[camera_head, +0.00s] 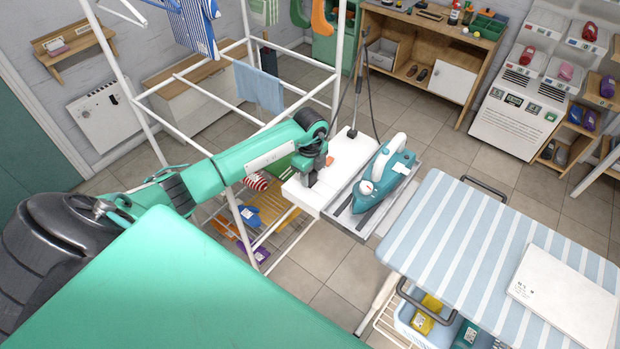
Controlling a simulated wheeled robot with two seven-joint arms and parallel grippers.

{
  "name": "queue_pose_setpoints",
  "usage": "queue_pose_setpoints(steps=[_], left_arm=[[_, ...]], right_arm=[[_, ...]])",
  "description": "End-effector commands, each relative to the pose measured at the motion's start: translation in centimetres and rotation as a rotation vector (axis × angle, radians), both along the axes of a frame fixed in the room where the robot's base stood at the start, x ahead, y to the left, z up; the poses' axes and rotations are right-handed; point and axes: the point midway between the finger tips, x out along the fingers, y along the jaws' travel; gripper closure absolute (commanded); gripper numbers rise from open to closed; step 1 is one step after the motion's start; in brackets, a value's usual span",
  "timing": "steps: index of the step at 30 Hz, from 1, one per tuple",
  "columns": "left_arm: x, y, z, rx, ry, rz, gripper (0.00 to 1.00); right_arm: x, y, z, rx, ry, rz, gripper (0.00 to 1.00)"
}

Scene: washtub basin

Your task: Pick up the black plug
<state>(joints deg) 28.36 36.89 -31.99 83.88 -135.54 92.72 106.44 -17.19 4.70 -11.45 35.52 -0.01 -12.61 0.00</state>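A small black piece that looks like the plug (352,133) is at the far edge of the white shelf (336,158), at the lower end of a thin upright dark cord or rod. My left arm reaches in from the left. Its gripper (312,180) points down over the near left part of the white shelf, to the left of and nearer than the black piece, apart from it. The fingertips are small and dark, and their gap is not clear. My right gripper is out of view.
A teal iron (385,178) stands on a grey rest right of the shelf, with its dark cord rising behind. A striped ironing board (470,230) lies to the right. White rack poles (338,60) surround the arm. A low cabinet (445,80) stands behind.

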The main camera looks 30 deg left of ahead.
Motion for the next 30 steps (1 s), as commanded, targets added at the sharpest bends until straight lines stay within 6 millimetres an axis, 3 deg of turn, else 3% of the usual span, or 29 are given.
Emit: queue_pose_setpoints(steps=[11, 17, 23, 30], left_arm=[[0.1, 0.0, 0.3, 0.000, -0.002, 0.000, 0.89], [0.2, 0.1, 2.0, 0.001, -0.005, -0.001, 0.89], [0.2, 0.1, 6.4, 0.002, -0.009, -0.001, 0.89], [0.2, 0.0, 13.8, 0.000, -0.008, -0.001, 0.89]], right_arm=[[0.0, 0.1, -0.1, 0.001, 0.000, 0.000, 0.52], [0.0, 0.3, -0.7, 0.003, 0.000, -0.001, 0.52], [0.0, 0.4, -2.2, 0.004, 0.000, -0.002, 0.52], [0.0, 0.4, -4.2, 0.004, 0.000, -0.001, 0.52]])
